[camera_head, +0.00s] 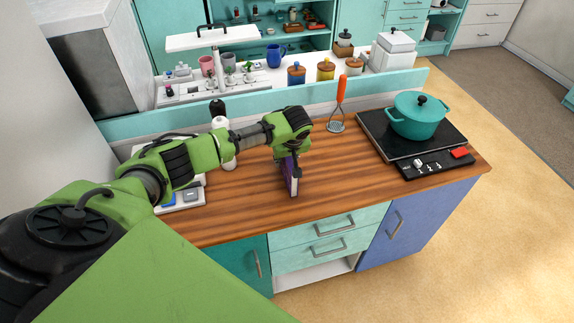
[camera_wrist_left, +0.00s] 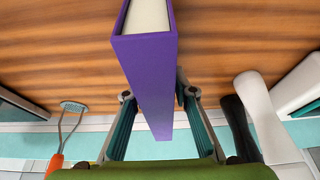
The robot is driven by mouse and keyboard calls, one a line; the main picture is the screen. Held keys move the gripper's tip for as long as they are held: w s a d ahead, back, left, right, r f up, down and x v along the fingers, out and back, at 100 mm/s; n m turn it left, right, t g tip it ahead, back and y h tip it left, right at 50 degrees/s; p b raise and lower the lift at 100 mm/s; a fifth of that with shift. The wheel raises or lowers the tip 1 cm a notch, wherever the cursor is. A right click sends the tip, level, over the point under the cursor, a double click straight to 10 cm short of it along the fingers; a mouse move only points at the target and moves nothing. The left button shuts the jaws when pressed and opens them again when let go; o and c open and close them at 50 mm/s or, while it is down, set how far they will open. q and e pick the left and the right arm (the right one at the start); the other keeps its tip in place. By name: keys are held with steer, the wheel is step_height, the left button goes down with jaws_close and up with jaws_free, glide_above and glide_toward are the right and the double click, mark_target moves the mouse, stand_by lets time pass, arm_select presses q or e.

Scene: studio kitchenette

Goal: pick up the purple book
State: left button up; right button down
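The purple book (camera_head: 293,184) stands upright on the wooden counter in the head view, narrow edge toward me. In the left wrist view the purple book (camera_wrist_left: 146,75) runs between the two fingers, its pale pages showing at the top. My left gripper (camera_head: 290,158) is directly above the book and hides its upper part in the head view. In the left wrist view my left gripper (camera_wrist_left: 157,96) has one finger on each side of the book, with a thin gap visible at the right finger, so it looks open around it. My right gripper is not in view.
A teal pot (camera_head: 418,117) sits on the black cooktop (camera_head: 375,133) at right. A masher with an orange handle (camera_head: 341,92) stands behind the book. A white and black bottle (camera_head: 219,120) is behind my left arm. The counter (camera_head: 345,170) right of the book is clear.

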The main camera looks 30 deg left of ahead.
arm_select(q)
jaws_close()
steer(key=shift+w+r, duration=0.1)
steer(key=shift+r, duration=0.05)
